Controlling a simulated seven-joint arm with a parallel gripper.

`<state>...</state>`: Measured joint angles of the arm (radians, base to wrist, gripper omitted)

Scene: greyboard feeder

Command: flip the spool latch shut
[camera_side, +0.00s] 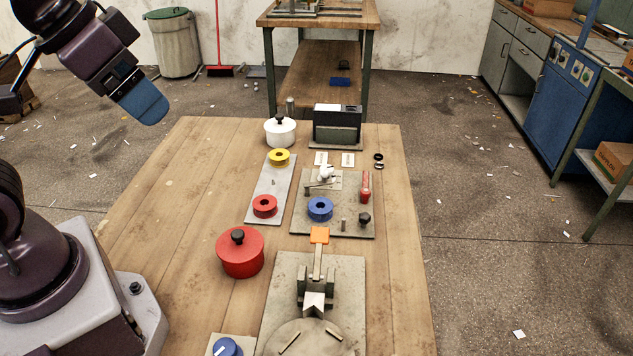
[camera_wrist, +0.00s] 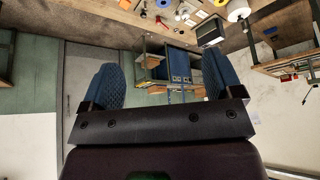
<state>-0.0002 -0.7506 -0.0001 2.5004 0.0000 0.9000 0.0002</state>
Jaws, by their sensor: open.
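My gripper (camera_side: 145,106) is raised at the upper left in the side view, well away from the table and touching nothing there. In the wrist view its two blue pads (camera_wrist: 160,82) stand wide apart with nothing between them. A grey plate (camera_side: 300,222) at mid-table bears a blue spool (camera_side: 320,208), a small white-knobbed lever part (camera_side: 325,173) and a red-handled part (camera_side: 365,186). I cannot tell for sure which part is the spool latch, nor its position. The blue spool also shows small at the top of the wrist view (camera_wrist: 163,3).
A narrow plate (camera_side: 263,190) holds yellow (camera_side: 279,157) and red (camera_side: 265,206) spools. A white pot (camera_side: 280,131), dark box (camera_side: 338,124) and red pot (camera_side: 240,252) stand around. A front fixture carries an upright orange-tipped lever (camera_side: 319,236). The table's left part is clear.

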